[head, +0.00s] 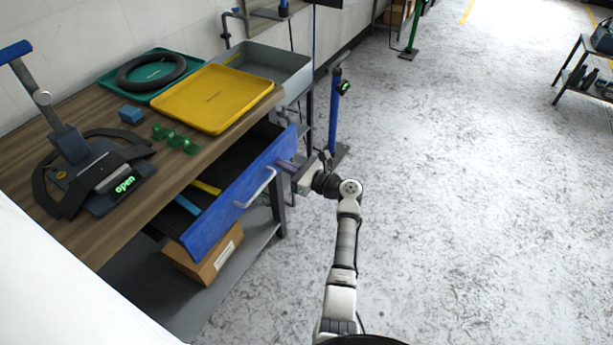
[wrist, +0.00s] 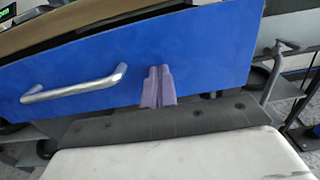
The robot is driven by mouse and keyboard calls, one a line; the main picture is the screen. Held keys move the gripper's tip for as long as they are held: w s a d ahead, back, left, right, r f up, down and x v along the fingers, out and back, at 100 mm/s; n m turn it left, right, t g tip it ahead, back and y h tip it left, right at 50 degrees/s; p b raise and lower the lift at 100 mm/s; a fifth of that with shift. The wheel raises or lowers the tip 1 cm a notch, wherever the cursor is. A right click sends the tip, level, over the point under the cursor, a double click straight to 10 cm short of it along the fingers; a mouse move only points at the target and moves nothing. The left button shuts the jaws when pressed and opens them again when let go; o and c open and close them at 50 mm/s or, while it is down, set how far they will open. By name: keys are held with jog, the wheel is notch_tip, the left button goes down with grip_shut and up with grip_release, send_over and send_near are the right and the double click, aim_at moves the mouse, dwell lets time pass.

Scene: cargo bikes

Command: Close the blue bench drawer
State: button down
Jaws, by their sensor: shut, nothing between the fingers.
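The blue bench drawer (head: 222,208) stands pulled out from under the wooden workbench (head: 60,115). A yellow item (head: 206,188) and a light blue item (head: 187,205) lie inside it. Its silver bar handle (head: 258,188) is on the front, and the handle also shows in the wrist view (wrist: 75,85). My gripper (head: 285,165) is shut and empty, at the right part of the drawer front. In the wrist view my purple fingertips (wrist: 158,80) are together against or just in front of the blue face (wrist: 195,55), right of the handle. Actual contact cannot be told.
A yellow tray (head: 213,98), a green tray (head: 135,82) and a clamp-like tool with an "open" display (head: 85,170) are on the bench. A cardboard box (head: 205,257) sits on the lower shelf. A blue stand (head: 335,110) is behind my gripper.

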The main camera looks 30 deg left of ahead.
aim_at(254, 151)
jog(key=a+b, duration=0.1)
jog(key=a, duration=0.4)
jog(key=a+b, duration=0.1)
jog(key=a, duration=0.4)
jog(key=shift+w+a+f, duration=0.1)
jog(key=shift+w+a, duration=0.1)
jog(key=shift+a, duration=0.15)
jog(key=shift+a+r, duration=0.2)
jog(key=shift+r, duration=0.1)
